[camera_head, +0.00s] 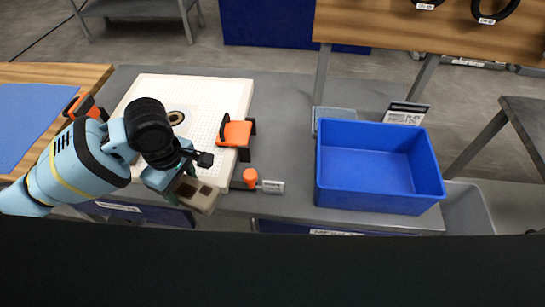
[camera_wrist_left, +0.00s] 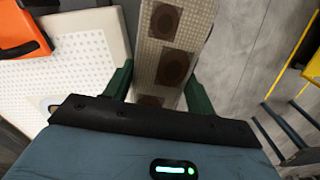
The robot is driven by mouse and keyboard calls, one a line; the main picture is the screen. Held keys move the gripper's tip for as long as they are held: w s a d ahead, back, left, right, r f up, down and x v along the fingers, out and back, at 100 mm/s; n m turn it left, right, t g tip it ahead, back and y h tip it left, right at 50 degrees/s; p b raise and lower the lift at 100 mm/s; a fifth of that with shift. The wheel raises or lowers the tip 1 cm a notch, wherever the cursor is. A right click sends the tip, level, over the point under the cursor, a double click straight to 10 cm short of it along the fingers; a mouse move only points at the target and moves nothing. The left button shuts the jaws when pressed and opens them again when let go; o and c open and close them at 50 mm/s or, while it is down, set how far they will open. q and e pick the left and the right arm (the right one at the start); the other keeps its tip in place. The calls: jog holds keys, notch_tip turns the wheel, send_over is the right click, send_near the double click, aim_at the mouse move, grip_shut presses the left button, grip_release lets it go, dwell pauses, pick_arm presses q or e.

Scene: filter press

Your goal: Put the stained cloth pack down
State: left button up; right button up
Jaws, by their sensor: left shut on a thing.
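The stained cloth pack (camera_head: 203,196) is a pale, narrow block in my left gripper (camera_head: 186,186), near the front edge of the grey bench. In the left wrist view the pack (camera_wrist_left: 187,30) shows dark brown square and round stains on its face. The green fingers of my left gripper (camera_wrist_left: 157,90) are shut on its two sides. The pack is held beside the white perforated filter plate (camera_head: 208,93); whether it touches anything below cannot be told. My right gripper is not in view.
An empty-looking blue bin (camera_head: 380,162) stands on the bench at right, with a grey container (camera_head: 467,208) beyond its right side. Orange-handled clamps (camera_head: 237,132) sit at the plate's edges. An orange knob (camera_head: 250,177) is near the front edge. Bare grey bench (camera_head: 285,130) lies between plate and bin.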

aim_at(185, 176)
pick_arm(q)
jog(key=r+m, duration=0.2)
jog(key=m, duration=0.1)
jog(key=w+r+m, duration=0.1)
jog(key=m, duration=0.3)
jog(key=w+r+m, duration=0.1)
jog(key=r+m, duration=0.1)
jog(key=m, duration=0.2)
jog(key=shift+r, duration=0.35)
jog(key=m, duration=0.1)
jog(key=r+m, duration=0.1)
jog(key=shift+w+m, duration=0.1)
jog(key=shift+m, duration=0.3)
jog(key=shift+d, duration=0.15)
